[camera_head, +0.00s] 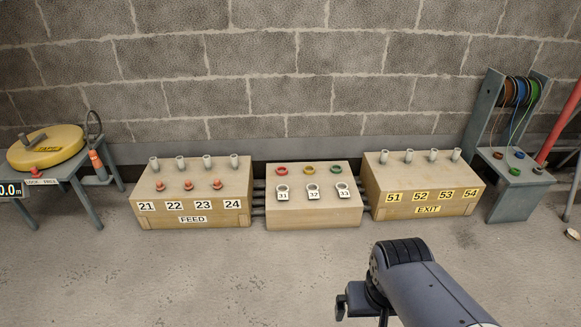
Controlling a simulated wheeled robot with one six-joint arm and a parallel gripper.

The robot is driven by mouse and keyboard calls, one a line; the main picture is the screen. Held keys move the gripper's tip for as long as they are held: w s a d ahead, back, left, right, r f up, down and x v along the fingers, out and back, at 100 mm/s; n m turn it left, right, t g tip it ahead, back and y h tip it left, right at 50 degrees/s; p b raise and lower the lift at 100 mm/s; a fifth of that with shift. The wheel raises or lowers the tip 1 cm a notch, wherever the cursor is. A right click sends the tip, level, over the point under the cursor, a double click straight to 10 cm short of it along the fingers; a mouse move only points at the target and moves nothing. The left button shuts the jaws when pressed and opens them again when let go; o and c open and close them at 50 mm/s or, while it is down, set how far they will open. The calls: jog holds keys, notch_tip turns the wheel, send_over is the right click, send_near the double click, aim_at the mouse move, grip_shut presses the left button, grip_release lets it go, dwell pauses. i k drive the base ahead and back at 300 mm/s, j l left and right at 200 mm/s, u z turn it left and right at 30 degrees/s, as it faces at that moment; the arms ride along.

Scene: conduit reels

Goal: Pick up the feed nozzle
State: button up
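My gripper (358,300) is at the bottom, right of centre, below the wrist of my arm. It is partly cut off by the frame edge, and its fingers cannot be made out. It is far from the orange piece, to the right of it and nearer the camera.
A yellow reel (45,149) lies on the grey table (82,198). The FEED box (205,219), a middle box (312,214) with coloured rings and the EXIT box (380,210) stand along the wall. A spool rack (515,205) is at right.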

aim_at(96, 162)
jog(key=u, duration=1.45)
